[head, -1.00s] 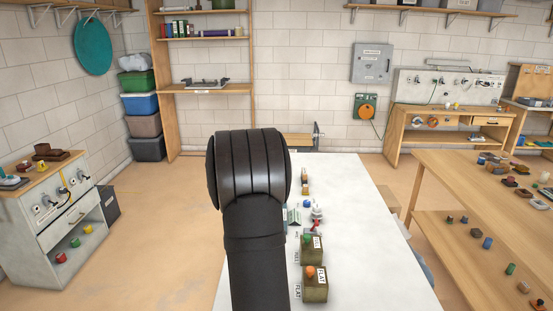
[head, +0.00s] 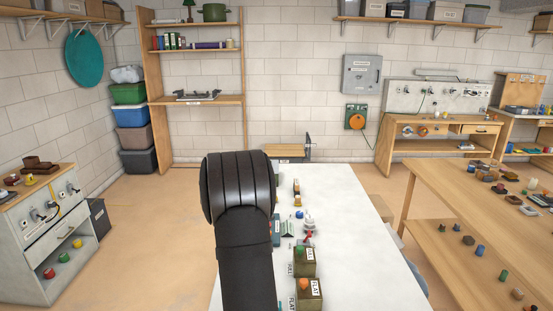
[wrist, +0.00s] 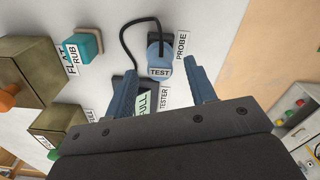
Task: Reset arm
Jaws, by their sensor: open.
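My gripper (wrist: 161,73) shows in the wrist view, with two blue fingers spread apart and nothing held between them. A blue round piece labelled TEST (wrist: 160,60) on a dark PROBE base lies on the white surface just beyond the fingertips. A black cable runs from it toward a dark TESTER piece (wrist: 136,98), which the left finger partly hides. In the head view my dark arm rises in front of the white table (head: 345,215) and the gripper does not show.
Olive boxes, one with an orange knob (head: 303,283) and one with a green knob (head: 298,243), stand on the white table. Small items sit behind them. A wooden table (head: 440,185) with many small pieces is at right. A grey cabinet (head: 35,250) stands at left.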

